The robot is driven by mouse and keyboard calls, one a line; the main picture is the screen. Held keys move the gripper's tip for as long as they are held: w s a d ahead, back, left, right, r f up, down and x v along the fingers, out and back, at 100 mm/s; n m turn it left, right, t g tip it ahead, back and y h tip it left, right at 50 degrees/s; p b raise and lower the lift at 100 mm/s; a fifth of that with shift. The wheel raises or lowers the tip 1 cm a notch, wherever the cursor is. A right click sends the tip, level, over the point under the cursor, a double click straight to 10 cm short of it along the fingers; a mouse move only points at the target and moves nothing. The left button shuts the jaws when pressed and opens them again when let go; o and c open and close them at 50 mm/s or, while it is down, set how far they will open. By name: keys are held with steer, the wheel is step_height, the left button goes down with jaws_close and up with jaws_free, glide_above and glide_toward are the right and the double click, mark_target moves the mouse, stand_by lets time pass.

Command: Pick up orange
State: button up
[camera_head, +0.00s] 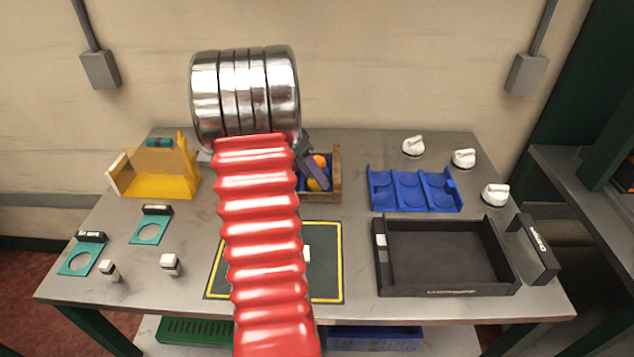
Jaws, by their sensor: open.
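An orange (320,160) lies in a small wooden crate (337,178) at the back middle of the table. A yellow round fruit (314,185) lies just in front of it. My gripper (317,172) shows as dark grey parts reaching down into the crate, in front of and beside the fruit. It is open, and I see no fruit held in it. My red ribbed arm with its shiny metal end hides the crate's left part and most of the gripper. I cannot tell whether the gripper touches the orange.
A yellow holder (160,180) stands left. A blue three-bay rack (415,190), white knobs (463,158) and a black tray (445,290) are right. Teal rings (150,230) and small white-topped pegs (171,262) are front left. A yellow-edged dark mat (325,270) lies in front.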

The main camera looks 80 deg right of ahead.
steer(key=c, duration=0.8)
steer(key=shift+r, duration=0.15)
steer(key=shift+c, duration=0.2)
step_height(320, 180, up, 10)
steer(key=shift+f, duration=0.1)
steer(key=shift+w, duration=0.1)
stand_by(0.4)
